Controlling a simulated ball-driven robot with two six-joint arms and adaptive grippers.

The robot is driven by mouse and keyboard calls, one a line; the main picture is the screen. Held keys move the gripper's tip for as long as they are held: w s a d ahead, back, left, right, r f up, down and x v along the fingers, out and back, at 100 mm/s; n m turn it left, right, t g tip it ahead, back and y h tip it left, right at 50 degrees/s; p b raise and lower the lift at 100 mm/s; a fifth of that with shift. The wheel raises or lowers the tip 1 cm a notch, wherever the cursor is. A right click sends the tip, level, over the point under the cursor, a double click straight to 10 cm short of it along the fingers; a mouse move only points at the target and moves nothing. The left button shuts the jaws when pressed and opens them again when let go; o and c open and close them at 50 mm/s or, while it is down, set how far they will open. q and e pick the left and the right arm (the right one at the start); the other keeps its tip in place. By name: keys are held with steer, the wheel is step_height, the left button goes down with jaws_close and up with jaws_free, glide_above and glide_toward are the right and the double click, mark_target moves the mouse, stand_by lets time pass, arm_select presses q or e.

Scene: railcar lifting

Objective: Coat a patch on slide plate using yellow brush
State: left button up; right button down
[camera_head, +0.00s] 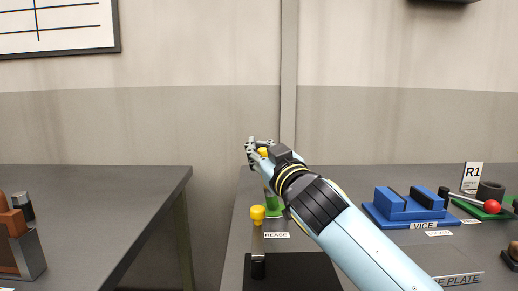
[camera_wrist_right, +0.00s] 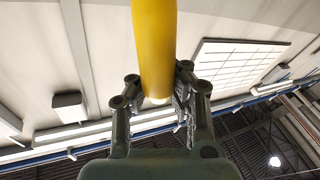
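My right gripper (camera_head: 255,150) is raised above the far table, with its fingers closed around a yellow handle. In the right wrist view the fingers (camera_wrist_right: 158,90) press on both sides of this yellow brush handle (camera_wrist_right: 153,45), which runs out of the top of the picture. Its bristles are not clearly visible. A dark flat plate (camera_head: 310,272), probably the slide plate, lies on the right-hand table at the front. A label ending in "PLATE" (camera_head: 460,280) is partly covered by my arm. An upright tool with a yellow knob (camera_head: 257,213) appears over the plate. My left gripper is out of view.
A green container (camera_head: 273,205), partly hidden by my arm, stands behind a label reading "REASE" (camera_head: 276,235). A blue vice (camera_head: 408,205) and a green-based item with a red ball (camera_head: 492,207) are at right. A gap separates the left table (camera_head: 100,195) from this one.

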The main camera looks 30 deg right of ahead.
steer(key=shift+r+p, duration=2.65)
steer(key=shift+r, duration=0.7)
steer(key=shift+f, duration=0.1)
